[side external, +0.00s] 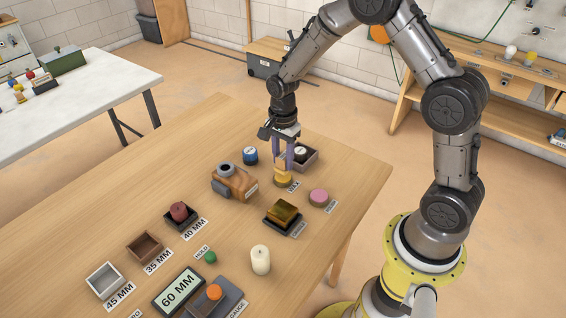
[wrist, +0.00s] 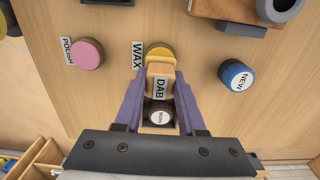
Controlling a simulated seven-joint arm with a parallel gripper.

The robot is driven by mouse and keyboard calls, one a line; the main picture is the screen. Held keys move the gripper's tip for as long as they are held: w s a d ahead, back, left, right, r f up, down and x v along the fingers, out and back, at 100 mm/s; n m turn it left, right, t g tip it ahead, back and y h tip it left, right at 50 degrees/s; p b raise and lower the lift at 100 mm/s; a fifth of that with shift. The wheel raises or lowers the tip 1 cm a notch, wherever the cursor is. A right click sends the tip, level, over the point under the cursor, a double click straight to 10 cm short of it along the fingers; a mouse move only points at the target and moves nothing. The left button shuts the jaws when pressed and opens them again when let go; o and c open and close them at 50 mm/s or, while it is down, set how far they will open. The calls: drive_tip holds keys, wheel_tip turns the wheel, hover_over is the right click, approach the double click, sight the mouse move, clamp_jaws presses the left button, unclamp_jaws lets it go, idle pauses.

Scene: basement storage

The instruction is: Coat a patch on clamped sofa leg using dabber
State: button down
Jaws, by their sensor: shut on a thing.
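My gripper (side external: 285,153) is shut on the wooden dabber, marked DAB (wrist: 159,85), and points down. The dabber's lower end is over the yellow round wax pad (side external: 284,183), beside the WAX label; contact is hard to tell. In the wrist view the wax pad (wrist: 158,51) shows just beyond the dabber. A brown wooden piece with a grey ring on top and a grey block at its side (side external: 235,180) stands left of my gripper; it looks like the clamped leg. Only its edge (wrist: 228,8) shows in the wrist view.
A blue NEW jar (side external: 250,155) stands behind the wooden piece. A dark WORN jar (wrist: 160,116) sits in a wooden tray (side external: 311,158) behind my gripper.

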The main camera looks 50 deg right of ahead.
sight(283, 156)
drive_tip(key=shift+r, duration=2.2)
